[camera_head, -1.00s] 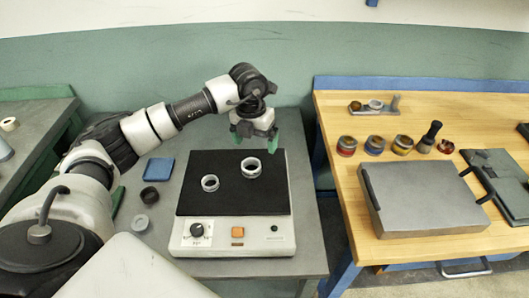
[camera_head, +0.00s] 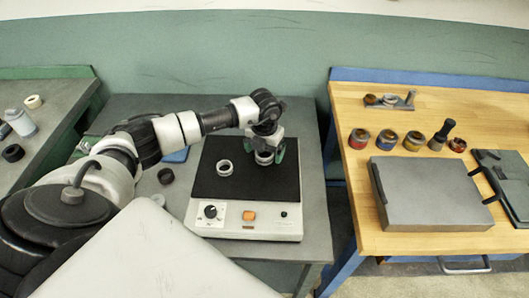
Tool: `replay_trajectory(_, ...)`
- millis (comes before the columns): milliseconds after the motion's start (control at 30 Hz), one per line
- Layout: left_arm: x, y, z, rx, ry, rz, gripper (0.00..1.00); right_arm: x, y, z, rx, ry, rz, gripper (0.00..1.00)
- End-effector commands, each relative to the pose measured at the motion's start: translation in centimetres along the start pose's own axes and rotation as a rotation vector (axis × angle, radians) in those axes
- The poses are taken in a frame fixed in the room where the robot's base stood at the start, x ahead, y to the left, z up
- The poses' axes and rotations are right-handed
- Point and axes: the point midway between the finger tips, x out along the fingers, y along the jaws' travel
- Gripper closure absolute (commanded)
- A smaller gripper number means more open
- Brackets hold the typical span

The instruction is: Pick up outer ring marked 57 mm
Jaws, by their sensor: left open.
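The smaller ring (camera_head: 224,168) sits at the left of the black top. The larger ring (camera_head: 264,158) sits at the upper right. No 57 mm marking is readable on either ring. My left gripper (camera_head: 266,155) is open, pointing down over the larger ring. Its green fingertips are on both sides of that ring, and the gripper body hides part of it. I cannot tell whether the fingers touch it. My right gripper is not in view.
A wooden table (camera_head: 345,110) on the right holds several coloured tins, a small stand with parts, and a grey flat block (camera_head: 430,193). A gap separates bench and table.

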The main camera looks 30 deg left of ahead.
Motion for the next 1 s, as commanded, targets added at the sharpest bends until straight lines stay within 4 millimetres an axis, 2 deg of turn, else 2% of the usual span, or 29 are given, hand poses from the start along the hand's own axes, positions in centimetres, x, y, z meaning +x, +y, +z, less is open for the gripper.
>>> replay_trajectory(200,0.1,0.0,0.0,0.000,-0.002,0.000,0.11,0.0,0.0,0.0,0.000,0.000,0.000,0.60)
replay_trajectory(500,0.0,0.0,0.0,0.000,-0.002,0.000,0.57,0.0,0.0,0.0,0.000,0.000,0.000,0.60)
replay_trajectory(600,0.0,0.0,0.1,0.000,-0.003,-0.001,0.69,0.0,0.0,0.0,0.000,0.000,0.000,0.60)
replay_trajectory(867,-0.2,0.0,0.1,0.000,-0.003,-0.001,0.69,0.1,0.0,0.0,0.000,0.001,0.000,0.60)
replay_trajectory(1000,-1.0,0.0,0.2,0.000,-0.006,-0.002,0.69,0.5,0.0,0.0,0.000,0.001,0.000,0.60)
